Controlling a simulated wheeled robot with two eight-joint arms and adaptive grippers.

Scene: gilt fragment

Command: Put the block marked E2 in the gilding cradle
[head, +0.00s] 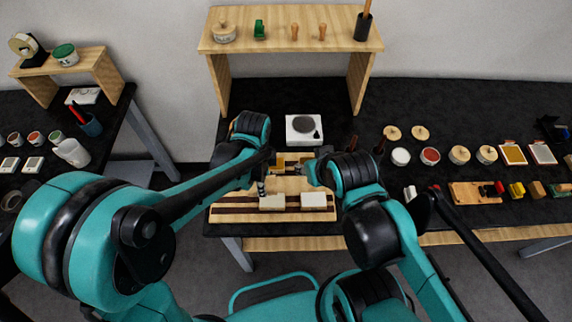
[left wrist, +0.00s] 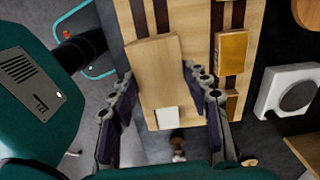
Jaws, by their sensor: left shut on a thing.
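My left gripper (head: 262,187) is over the left part of the striped wooden board (head: 240,215). It is shut on a pale block (head: 272,202), which also shows between the two fingers in the left wrist view (left wrist: 155,70). I cannot read a mark on it, and I cannot tell whether it is clear of the board. A second pale block (head: 314,200) lies to the right on the board. Gold pieces (left wrist: 232,50) (left wrist: 232,103) sit on the board's far side; I cannot tell which part is the cradle.
A white hotplate with a grey disc (head: 304,128) stands behind the board. A wooden shelf (head: 290,40) rises at the back.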

